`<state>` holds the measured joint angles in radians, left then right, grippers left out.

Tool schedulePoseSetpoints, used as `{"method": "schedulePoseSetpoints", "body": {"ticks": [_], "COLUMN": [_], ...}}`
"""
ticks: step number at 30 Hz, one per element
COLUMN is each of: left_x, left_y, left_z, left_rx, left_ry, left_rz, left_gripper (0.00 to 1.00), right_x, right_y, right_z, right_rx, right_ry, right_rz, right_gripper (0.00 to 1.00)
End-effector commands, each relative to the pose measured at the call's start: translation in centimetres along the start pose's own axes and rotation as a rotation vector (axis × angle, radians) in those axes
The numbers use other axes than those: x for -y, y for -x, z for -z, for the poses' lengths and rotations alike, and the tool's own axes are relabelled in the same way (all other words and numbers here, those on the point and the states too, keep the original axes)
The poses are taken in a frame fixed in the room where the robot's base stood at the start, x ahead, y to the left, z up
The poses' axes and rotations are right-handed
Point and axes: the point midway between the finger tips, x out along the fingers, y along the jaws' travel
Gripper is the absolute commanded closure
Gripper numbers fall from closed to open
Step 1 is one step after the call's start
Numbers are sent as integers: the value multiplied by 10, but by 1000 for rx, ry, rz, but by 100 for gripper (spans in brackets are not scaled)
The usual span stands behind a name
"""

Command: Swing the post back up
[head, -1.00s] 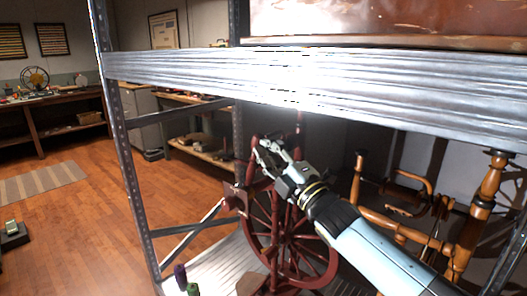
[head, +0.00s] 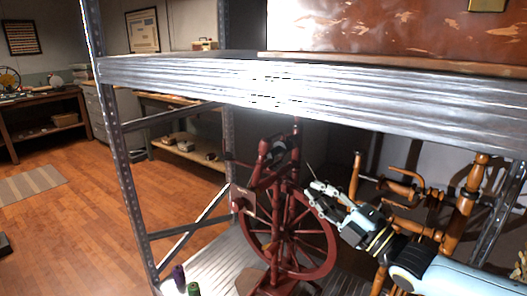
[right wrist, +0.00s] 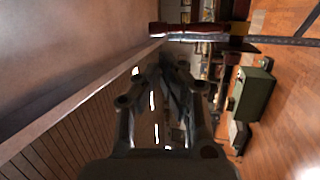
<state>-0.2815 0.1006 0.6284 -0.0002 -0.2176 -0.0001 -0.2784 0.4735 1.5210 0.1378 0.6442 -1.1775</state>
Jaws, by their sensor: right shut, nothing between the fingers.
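A dark red spinning wheel stands on the lower shelf in the head view, its spoked wheel (head: 331,240) facing me. At its top, a thin red post (head: 296,133) stands roughly upright beside a slanted red upper frame (head: 262,158). I cannot tell which part is the hinged post. My right gripper (head: 313,190) is shut and empty, right of the upper frame and over the wheel's upper right rim in the picture. Whether it touches is unclear. The right wrist view shows its fingers (right wrist: 168,72) below a dark red bar (right wrist: 190,30). My left gripper is out of view.
A metal shelf beam (head: 180,76) crosses above the wheel, with a rusty chest (head: 400,30) on top. Spools (head: 179,277) sit front left. Open floor (head: 90,215) lies left of the rack.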

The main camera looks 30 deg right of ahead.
Motion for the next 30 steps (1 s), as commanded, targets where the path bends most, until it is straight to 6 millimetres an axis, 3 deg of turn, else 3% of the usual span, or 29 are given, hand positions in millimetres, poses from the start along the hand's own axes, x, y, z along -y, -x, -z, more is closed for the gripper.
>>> {"method": "schedulePoseSetpoints", "body": {"ticks": [3, 8, 12, 18, 24, 30], "left_x": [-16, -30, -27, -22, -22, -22], "left_y": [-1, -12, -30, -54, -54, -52], "left_z": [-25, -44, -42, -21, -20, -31], "left_rx": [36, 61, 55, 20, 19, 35], "left_ry": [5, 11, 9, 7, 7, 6], "left_rz": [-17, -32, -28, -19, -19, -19], "left_gripper": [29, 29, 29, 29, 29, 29], "right_x": [3, 6, 8, 8, 4, 4], "right_y": [-1, -25, -55, -97, -126, -136], "right_z": [0, 0, 1, 0, 1, 1], "right_rx": [-1, -1, -1, 0, 2, 0], "right_ry": [0, 0, 1, 0, -1, -1], "right_rz": [9, 6, 5, 6, 8, 10], "right_gripper": [100, 100, 100, 100, 100, 100]}}
